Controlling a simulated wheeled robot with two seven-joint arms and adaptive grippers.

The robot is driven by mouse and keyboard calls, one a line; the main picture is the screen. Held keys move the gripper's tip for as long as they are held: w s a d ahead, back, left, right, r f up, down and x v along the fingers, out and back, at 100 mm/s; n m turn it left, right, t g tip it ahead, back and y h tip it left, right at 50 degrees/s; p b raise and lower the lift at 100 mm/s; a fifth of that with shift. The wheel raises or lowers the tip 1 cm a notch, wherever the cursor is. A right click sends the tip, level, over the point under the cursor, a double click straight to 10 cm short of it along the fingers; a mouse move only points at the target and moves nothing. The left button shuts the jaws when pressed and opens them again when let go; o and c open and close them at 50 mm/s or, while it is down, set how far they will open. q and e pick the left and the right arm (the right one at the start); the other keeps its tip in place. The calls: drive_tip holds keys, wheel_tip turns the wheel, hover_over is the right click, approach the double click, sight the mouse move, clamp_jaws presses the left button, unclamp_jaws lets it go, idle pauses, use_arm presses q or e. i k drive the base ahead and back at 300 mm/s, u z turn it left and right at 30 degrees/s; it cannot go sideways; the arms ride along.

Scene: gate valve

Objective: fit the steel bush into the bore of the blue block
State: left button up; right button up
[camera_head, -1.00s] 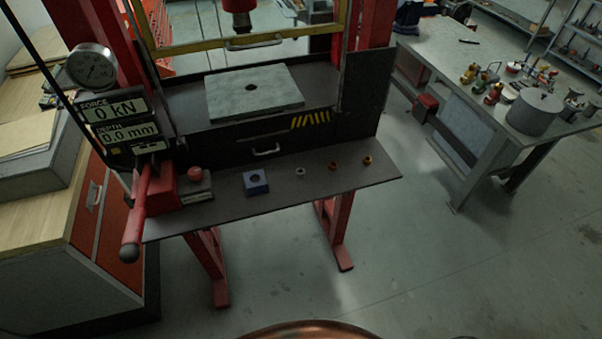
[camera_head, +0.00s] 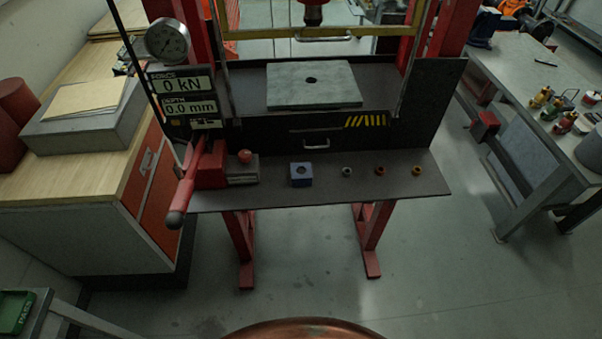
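The blue block (camera_head: 301,175) stands on the dark front shelf of the red press, with its round bore facing up. The small steel bush (camera_head: 347,172) stands on the shelf just to the right of the block, apart from it. Two brass-coloured bushes, one darker (camera_head: 379,170) and one more yellow (camera_head: 416,171), stand further right in the same row. Neither of my grippers shows in the head view.
The press has a grey plate (camera_head: 314,84) with a hole, a yellow-framed guard, a red lever (camera_head: 187,186) and a readout (camera_head: 186,98) showing 0 kN and 0.0 mm. A wooden bench is left, a cluttered metal table (camera_head: 520,85) right. Open floor lies in front.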

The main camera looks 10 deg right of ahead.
sight(306, 179)
drive_tip(key=u, duration=2.85)
drive_tip(key=k, duration=1.6)
drive_tip(key=z, duration=1.75)
